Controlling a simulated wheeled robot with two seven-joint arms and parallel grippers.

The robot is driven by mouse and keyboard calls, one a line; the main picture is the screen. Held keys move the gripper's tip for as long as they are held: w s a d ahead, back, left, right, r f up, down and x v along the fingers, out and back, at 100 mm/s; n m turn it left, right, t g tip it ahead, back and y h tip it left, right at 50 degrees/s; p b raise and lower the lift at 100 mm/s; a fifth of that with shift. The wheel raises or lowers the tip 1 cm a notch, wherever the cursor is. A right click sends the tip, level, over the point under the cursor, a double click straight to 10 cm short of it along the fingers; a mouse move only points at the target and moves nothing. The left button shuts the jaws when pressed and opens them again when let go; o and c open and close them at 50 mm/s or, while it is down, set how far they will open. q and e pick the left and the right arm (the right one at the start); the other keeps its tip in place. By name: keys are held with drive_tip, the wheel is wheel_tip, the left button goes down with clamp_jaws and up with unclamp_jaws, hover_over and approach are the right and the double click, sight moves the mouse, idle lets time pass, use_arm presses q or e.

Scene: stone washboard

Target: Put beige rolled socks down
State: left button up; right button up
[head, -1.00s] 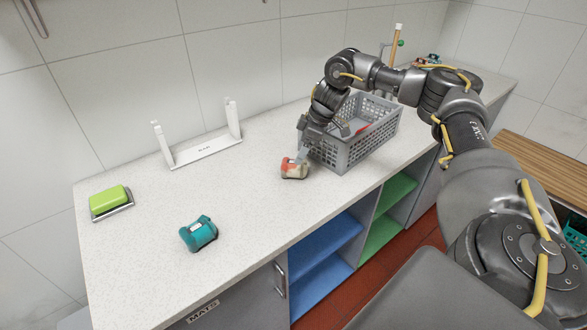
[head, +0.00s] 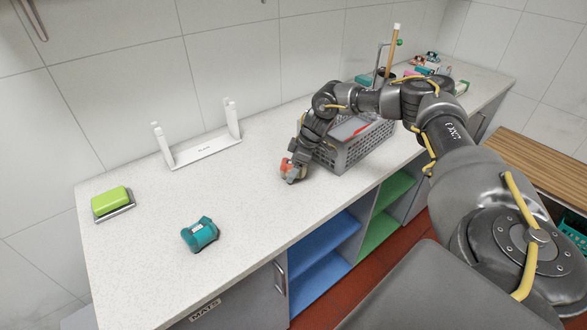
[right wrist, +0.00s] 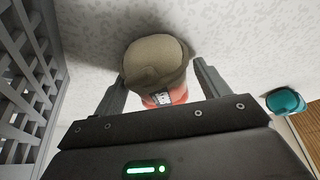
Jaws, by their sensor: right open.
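The beige rolled socks, with an orange-red band, lie on the pale countertop in the head view (head: 287,168), partly hidden by my right gripper. In the right wrist view the beige roll (right wrist: 155,60) sits between the two fingers of my right gripper (right wrist: 160,88). The fingers are open, one on each side of the roll, with a gap visible at least at the right finger. The socks appear to rest on the counter. My left gripper is not in view.
A grey basket (head: 345,156) stands just right of the socks. Teal rolled socks (head: 200,234) lie to the front left. A green block on a dish (head: 110,201) and a white rack (head: 205,151) are farther left. The counter between them is clear.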

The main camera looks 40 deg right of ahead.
drive_tip(key=c, duration=1.1)
drive_tip(key=shift+o, duration=0.2)
drive_tip(key=shift+r, duration=0.15)
